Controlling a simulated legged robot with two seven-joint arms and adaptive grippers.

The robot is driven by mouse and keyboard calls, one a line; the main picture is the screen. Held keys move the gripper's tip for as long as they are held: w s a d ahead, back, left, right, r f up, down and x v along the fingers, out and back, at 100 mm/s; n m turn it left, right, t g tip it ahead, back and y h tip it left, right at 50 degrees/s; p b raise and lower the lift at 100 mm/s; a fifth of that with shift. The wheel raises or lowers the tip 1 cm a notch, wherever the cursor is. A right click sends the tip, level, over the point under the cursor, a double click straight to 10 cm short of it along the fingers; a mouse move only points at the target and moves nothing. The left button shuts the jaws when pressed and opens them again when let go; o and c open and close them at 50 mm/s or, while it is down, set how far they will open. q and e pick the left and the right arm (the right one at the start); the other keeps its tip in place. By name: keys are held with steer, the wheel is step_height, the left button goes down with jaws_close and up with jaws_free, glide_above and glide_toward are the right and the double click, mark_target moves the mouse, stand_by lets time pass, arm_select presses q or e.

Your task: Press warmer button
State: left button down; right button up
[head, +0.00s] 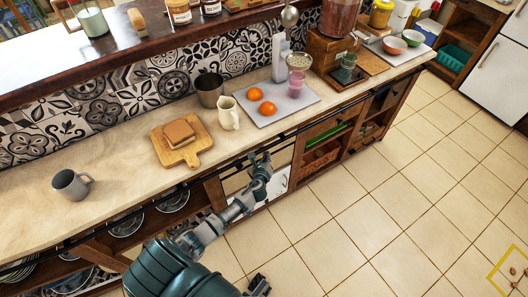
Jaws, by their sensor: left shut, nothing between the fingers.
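My left gripper (262,160) is at the front edge of the counter, in front of a built-in unit with a pale front panel (236,182). It is shut and empty. The unit may be the warmer; my gripper and arm cover part of its front. I cannot make out a button, nor whether the fingertips touch the unit. A small dark part of me at the bottom edge (258,285) may be my right gripper; its jaws cannot be made out.
The counter (115,190) holds a grey mug (71,184), a wooden board (198,150) with brown slices, a cream jug (228,113) and a tray (308,102) with oranges and a pink cup. Open shelves with dishes lie below left.

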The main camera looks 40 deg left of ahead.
arm_select(q)
steer(key=shift+w+a, duration=0.15)
steer(key=shift+a, duration=0.2)
stand_by(0.6)
steer(key=shift+d, duration=0.1)
steer(key=shift+s+d+p, duration=0.35)
steer(key=shift+d, duration=0.3)
steer(key=shift+s+d+p, duration=0.2)
steer(key=shift+s+d, duration=0.1)
steer(key=shift+d, duration=0.45)
steer(key=shift+s+d+p, duration=0.15)
steer(key=shift+s+d, duration=0.2)
steer(key=shift+d, duration=0.45)
steer(key=shift+s+d+p, duration=0.2)
steer(key=shift+s+d, duration=0.1)
steer(key=shift+d, duration=0.45)
